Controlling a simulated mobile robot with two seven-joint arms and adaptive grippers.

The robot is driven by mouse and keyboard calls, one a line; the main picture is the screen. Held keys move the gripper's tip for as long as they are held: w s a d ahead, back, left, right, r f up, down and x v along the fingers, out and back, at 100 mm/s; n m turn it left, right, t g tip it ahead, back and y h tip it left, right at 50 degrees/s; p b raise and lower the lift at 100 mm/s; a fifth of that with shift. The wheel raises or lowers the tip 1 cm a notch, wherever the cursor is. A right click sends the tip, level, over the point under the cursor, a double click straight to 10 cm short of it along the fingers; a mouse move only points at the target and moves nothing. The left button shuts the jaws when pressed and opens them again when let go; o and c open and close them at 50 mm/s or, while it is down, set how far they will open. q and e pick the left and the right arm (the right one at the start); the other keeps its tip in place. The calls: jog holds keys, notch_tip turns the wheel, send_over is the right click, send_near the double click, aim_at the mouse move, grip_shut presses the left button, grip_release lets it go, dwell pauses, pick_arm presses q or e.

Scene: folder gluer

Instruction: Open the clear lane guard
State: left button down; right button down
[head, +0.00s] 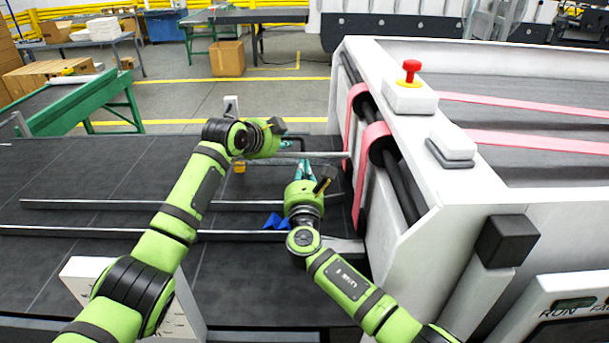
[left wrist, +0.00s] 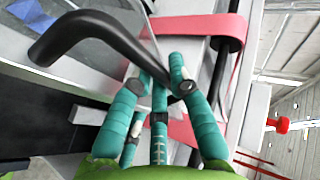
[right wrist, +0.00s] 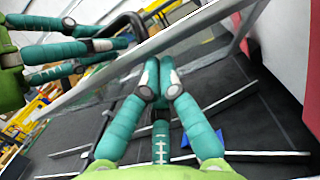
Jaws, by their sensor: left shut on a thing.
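The clear lane guard shows in the right wrist view as a see-through panel with a pale edge bar (right wrist: 165,42). In the head view its bar (head: 325,155) runs across the lane to the machine's side. A bent black handle (left wrist: 100,28) stands at the guard in the left wrist view. My left gripper (left wrist: 160,78) has its teal fingers closed around this handle; in the head view the arm partly hides the grip. My right gripper (right wrist: 163,78) has its fingertips together with nothing seen between them. It is just below the guard's bar, over the lane.
The white machine (head: 410,165) with pink belts (head: 372,140) stands close on the right. A red stop button (head: 411,70) sits on it. Metal rails (head: 110,205) and small blue pieces (head: 272,221) lie on the dark lane bed.

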pick_arm(q)
jog(key=c, duration=1.2)
grip_release()
jog(key=shift+s+d+f, duration=0.15)
jog(key=shift+s+f, duration=0.15)
jog(key=shift+f, duration=0.45)
jog(key=shift+o, duration=0.3)
jog(key=shift+s, duration=0.1)
